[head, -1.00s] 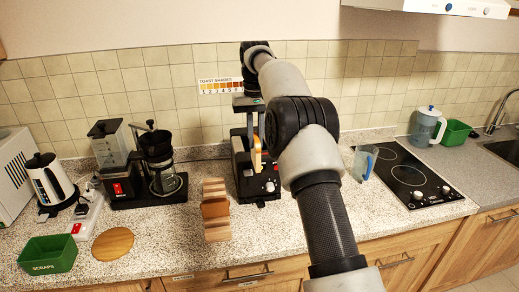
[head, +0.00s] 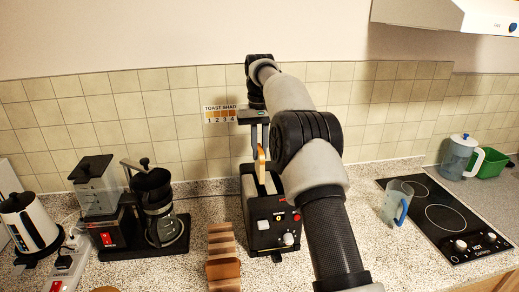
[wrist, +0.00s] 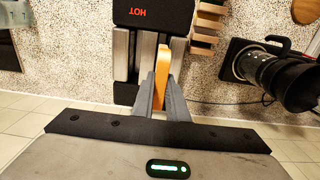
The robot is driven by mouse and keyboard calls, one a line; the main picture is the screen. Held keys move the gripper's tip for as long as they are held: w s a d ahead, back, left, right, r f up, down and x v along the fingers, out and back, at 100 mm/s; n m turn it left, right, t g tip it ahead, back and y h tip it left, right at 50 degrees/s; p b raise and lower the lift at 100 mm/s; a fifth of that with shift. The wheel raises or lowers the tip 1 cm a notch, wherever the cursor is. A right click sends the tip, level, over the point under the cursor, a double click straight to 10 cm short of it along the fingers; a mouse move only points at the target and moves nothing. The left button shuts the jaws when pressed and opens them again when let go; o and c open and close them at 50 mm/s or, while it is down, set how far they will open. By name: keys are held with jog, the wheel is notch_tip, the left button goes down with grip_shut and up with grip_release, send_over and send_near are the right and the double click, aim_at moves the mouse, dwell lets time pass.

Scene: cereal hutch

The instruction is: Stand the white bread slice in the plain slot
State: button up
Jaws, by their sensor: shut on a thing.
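The bread slice (head: 261,166) stands upright and edge-on, with an orange-brown crust showing. My gripper (head: 260,150) is shut on it. In the wrist view the slice (wrist: 161,74) is between my two grey fingers (wrist: 160,98). The black toaster (head: 270,224) is under it, also seen in the wrist view (wrist: 152,12). There the slice lines up with the right-hand of two long openings between metal plates. I cannot tell whether its lower edge is inside that slot or above it. No marking shows which slot is plain. Its white face is hidden.
A wooden rack (head: 223,256) stands left of the toaster, with a coffee maker (head: 160,215) farther left. A clear jug (head: 397,204) and a hob (head: 450,217) are to the right. The tiled wall (head: 190,130) is close behind. Some speckled counter is clear around the toaster.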

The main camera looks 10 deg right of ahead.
jog(key=shift+f, duration=2.3)
jog(key=shift+f+b, duration=0.8)
jog(key=shift+f, duration=1.25)
jog(key=o, duration=0.8)
jog(key=shift+o, duration=0.2)
notch_tip(320, 180, up, 12)
jog(key=shift+p, duration=0.8)
jog(key=shift+r, duration=0.1)
